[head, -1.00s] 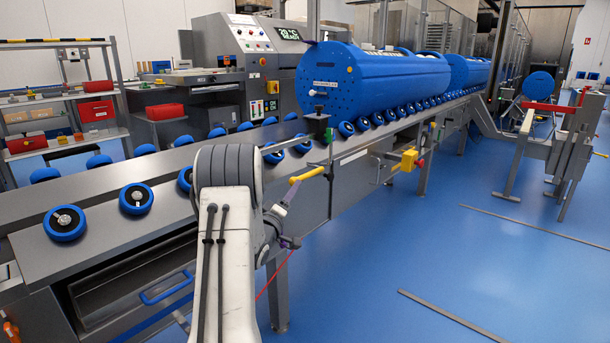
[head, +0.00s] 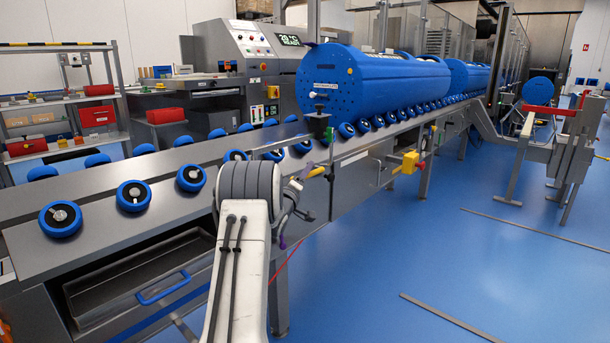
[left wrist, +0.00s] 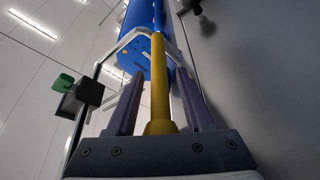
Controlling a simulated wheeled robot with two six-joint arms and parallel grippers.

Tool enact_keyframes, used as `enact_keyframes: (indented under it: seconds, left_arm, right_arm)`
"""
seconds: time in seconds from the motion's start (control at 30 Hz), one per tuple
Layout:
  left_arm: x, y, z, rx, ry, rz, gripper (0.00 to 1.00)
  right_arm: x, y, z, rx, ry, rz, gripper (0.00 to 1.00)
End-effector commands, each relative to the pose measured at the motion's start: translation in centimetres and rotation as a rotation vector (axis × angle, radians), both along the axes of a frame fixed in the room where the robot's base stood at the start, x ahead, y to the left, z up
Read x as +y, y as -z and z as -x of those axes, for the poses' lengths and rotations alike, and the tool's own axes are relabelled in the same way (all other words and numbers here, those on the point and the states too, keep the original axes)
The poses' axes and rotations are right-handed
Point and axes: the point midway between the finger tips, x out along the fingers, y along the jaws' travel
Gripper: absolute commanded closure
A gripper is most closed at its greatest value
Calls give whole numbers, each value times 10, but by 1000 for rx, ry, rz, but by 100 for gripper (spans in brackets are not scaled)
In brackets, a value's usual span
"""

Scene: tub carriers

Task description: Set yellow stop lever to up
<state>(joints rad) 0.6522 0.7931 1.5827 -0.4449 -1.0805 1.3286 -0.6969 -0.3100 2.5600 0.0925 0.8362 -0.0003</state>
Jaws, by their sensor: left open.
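The yellow stop lever (head: 317,172) is on the side of the grey conveyor in the head view, mostly hidden behind my left gripper (head: 298,187). It sticks out roughly level from the conveyor's side. In the left wrist view the yellow lever (left wrist: 160,95) runs lengthwise between the two purple fingers of my left gripper (left wrist: 158,80). The fingers are apart, one on each side of it, with a visible gap on the left; contact on the right is hard to tell. My right gripper is not in view.
The conveyor (head: 100,200) carries several blue wheels beside large blue drums (head: 372,82). A yellow box with a red button (head: 410,161) hangs on its side farther along. A black block with a green tab (left wrist: 80,97) is left of the gripper.

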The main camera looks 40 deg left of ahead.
Motion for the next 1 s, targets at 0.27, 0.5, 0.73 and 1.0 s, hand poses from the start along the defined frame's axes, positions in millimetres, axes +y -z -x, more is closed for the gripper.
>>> enact_keyframes:
  seconds: [0.27, 0.5, 0.73, 1.0]
  left_arm:
    - [0, 0, 1, 0, 0, -1, 100]
    - [1, 0, 1, 0, -2, -1, 100]
    - [1, 0, 1, 0, -2, -1, 100]
    - [1, 1, 1, 1, -2, 0, 100]
  right_arm:
    - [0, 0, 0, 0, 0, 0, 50]
    - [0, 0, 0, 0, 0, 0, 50]
    - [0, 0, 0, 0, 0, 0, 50]
    - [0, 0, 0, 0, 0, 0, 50]
